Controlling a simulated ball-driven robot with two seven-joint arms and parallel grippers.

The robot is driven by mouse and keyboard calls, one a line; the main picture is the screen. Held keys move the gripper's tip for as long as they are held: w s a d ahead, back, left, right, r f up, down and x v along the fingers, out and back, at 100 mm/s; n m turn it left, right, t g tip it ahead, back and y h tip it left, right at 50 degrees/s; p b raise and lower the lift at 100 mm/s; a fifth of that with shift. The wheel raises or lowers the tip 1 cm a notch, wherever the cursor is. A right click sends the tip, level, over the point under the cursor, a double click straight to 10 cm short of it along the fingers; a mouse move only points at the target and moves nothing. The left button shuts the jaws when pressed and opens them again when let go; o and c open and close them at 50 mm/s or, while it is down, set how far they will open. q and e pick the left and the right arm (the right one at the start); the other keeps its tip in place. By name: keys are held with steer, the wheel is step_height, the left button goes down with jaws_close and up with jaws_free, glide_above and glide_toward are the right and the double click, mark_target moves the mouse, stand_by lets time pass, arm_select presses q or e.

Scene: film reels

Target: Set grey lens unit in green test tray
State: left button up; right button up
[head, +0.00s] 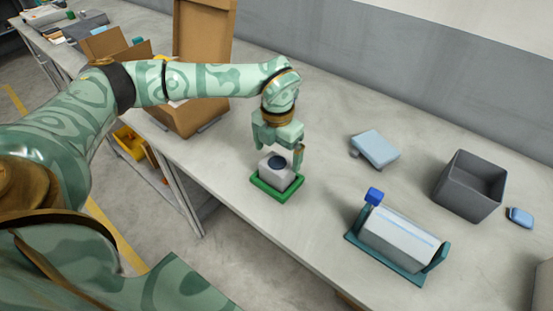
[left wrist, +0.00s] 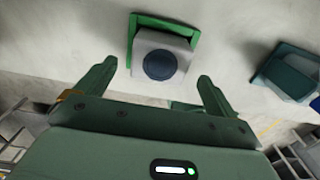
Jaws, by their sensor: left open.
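The grey lens unit (head: 277,178), a light grey block with a dark round lens on top, stands upright within the green test tray (head: 262,192) near the table's front edge. It appears to rest in the tray; its underside is hidden. My left gripper (head: 279,158) is open just above the unit, with a finger towards either side. In the left wrist view the lens unit (left wrist: 160,64) lies ahead of the open fingers (left wrist: 155,80), with clear gaps. The green tray (left wrist: 165,21) shows along its far side there. My right gripper is not in view.
A teal cradle (head: 388,268) with a grey block and blue knob stands to the right. Beyond are a pale blue-topped item (head: 375,148), an empty grey bin (head: 470,187) and a small blue item (head: 519,217). A cardboard box (head: 205,45) stands behind my left arm.

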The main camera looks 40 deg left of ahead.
mark_target(278, 163)
arm_select(q)
step_height(278, 163, up, 8)
steer(key=p, duration=0.1)
steer(key=shift+d+f, duration=0.1)
steer(key=shift+f, duration=0.05)
stand_by(0.4)
